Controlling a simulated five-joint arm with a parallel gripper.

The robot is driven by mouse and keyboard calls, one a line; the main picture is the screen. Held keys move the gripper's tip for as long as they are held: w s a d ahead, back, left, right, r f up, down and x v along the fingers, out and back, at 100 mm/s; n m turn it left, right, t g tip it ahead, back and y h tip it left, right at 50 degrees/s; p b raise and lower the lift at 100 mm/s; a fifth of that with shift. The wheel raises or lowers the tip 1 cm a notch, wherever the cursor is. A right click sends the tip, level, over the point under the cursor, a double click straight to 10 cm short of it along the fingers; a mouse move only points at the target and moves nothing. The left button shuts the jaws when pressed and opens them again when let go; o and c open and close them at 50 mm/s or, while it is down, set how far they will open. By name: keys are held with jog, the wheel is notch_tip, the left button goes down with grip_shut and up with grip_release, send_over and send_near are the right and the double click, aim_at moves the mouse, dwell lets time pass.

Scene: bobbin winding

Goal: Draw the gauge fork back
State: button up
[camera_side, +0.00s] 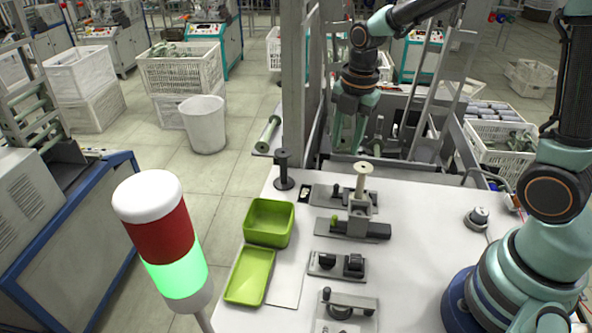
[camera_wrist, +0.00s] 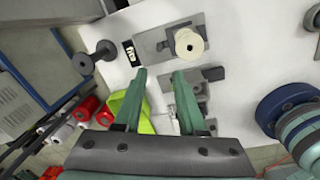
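In the wrist view the bobbin (camera_wrist: 189,44) shows from above, ahead of the right finger. My gripper (camera_side: 349,143) is up behind the table's back edge, apart from the block. In the wrist view my gripper (camera_wrist: 157,78) has its fingers spread with nothing between them.
A dark spool (camera_side: 284,170) stands at the table's back left. A green bin (camera_side: 268,222) and green tray (camera_side: 249,276) sit at the left edge. Black fixtures (camera_side: 338,265) lie in front of the rail. A stack light (camera_side: 165,235) fills the left foreground. The table's right side is mostly clear.

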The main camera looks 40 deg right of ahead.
aim_at(337, 185)
jog(key=f+n, duration=0.1)
jog(key=n, duration=0.1)
jog(key=w+f+n, duration=0.1)
jog(key=f, duration=0.1)
jog(key=f+n+g, duration=0.1)
jog(key=f+n, duration=0.1)
jog(key=shift+w+d+n, duration=0.1)
jog(key=shift+w+n, duration=0.2)
jog(key=shift+f, duration=3.8)
grip_shut()
